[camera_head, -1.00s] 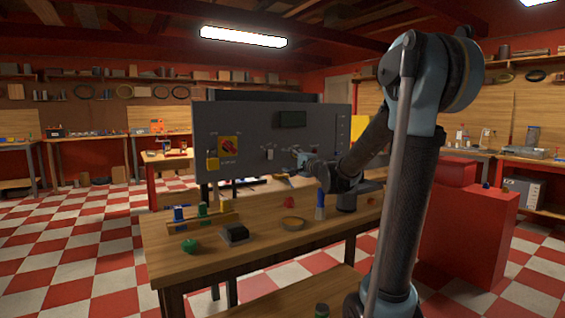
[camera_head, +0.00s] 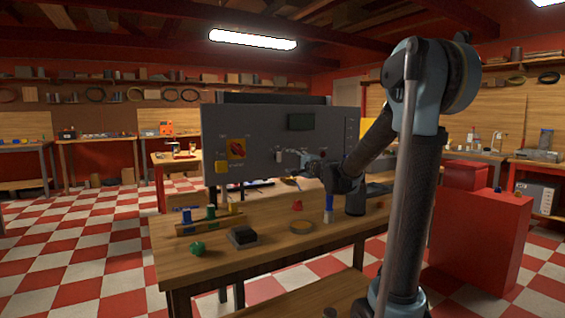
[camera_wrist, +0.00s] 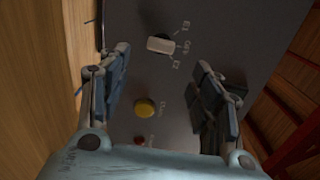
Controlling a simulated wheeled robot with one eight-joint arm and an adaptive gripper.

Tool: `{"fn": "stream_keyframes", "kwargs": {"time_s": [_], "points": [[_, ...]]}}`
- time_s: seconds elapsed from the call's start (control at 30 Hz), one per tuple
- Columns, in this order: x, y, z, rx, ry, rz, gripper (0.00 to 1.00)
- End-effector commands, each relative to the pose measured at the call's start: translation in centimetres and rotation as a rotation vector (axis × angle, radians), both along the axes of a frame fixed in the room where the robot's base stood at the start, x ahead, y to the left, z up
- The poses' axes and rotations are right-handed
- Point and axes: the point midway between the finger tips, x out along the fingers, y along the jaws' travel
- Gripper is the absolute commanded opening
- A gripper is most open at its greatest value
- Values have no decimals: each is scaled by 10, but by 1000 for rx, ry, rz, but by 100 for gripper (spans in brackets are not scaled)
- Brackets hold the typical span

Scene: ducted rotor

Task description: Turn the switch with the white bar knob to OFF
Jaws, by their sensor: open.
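The switch with the white bar knob (camera_wrist: 160,45) is on the grey panel (camera_wrist: 230,35), ahead of my gripper in the wrist view. Labels E1, OFF and E2 fan out at its right; the bar's right end faces the OFF and E2 side, but I cannot tell its exact setting. In the head view the white knob (camera_head: 278,156) shows small, left of my gripper (camera_head: 300,155). In the wrist view my gripper (camera_wrist: 162,95) is open and empty. Its fingers stand wide apart, with the knob beyond the gap and apparently untouched.
A yellow button (camera_wrist: 145,107) and a red one (camera_wrist: 140,139) are on the panel between my fingers. A red-and-yellow rotary switch (camera_head: 236,148) is further left. The wooden bench (camera_head: 260,265) holds a green piece (camera_head: 197,248), a dark block (camera_head: 242,236) and a blue-topped cylinder (camera_head: 328,208).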

Motion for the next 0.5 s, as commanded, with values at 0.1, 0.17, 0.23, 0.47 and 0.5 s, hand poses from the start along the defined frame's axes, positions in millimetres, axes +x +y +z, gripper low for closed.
{"fn": "stream_keyframes", "kwargs": {"time_s": [0.1,0.17,0.23,0.47,0.5], "points": [[15,10,0,0,0,0,58],[22,15,0,0,0,0,58],[30,21,0,0,0,1,58],[57,39,0,0,0,0,58],[61,42,0,0,0,1,58]]}}
